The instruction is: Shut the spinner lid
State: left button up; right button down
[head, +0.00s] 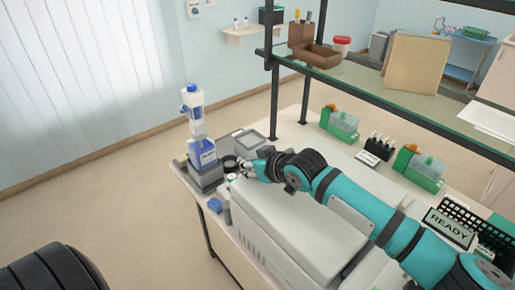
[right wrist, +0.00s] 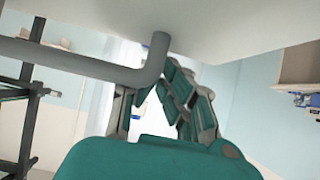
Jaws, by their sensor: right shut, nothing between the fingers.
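The spinner (head: 262,240) is a large white box on the bench, with a broad white lid (head: 318,225). The lid looks low and nearly flat over the body; my right arm covers part of it, and I cannot tell whether it is fully closed. In the right wrist view a white surface, seemingly the lid (right wrist: 220,25), fills the top, with a bent grey handle bar (right wrist: 90,66). My right gripper (head: 246,168), its teal fingers (right wrist: 178,92) shut and empty, is by the spinner's far-left end, close to the bar. Contact is unclear. My left gripper is out of view.
A blue-and-white bottle (head: 207,152) stands on a grey stand at the bench's left corner. Green-based staining jars (head: 341,124) and a black rack (head: 376,148) are behind my arm. A READY display (head: 449,227) is at right. A raised glass shelf (head: 385,100) crosses behind.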

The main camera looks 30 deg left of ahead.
notch_tip(320, 180, up, 4)
jog(key=shift+w+r+p, duration=0.1)
jog(key=shift+r+p, duration=0.1)
jog(key=shift+p, duration=0.95)
jog(key=shift+s+d+b, duration=0.25)
jog(key=shift+d+b, duration=0.35)
jog(key=shift+b, duration=0.35)
pick_arm(q)
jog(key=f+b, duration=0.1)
jog(key=b, duration=0.1)
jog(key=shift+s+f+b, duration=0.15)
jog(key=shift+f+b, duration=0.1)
jog(key=shift+b, duration=0.15)
pick_arm(e)
jog(key=s+d+r, duration=0.2)
jog(key=d+r, duration=0.3)
jog(key=r, duration=0.1)
jog(key=shift+d+r, duration=0.25)
jog(key=shift+r, duration=0.1)
jog(key=shift+f, duration=0.1)
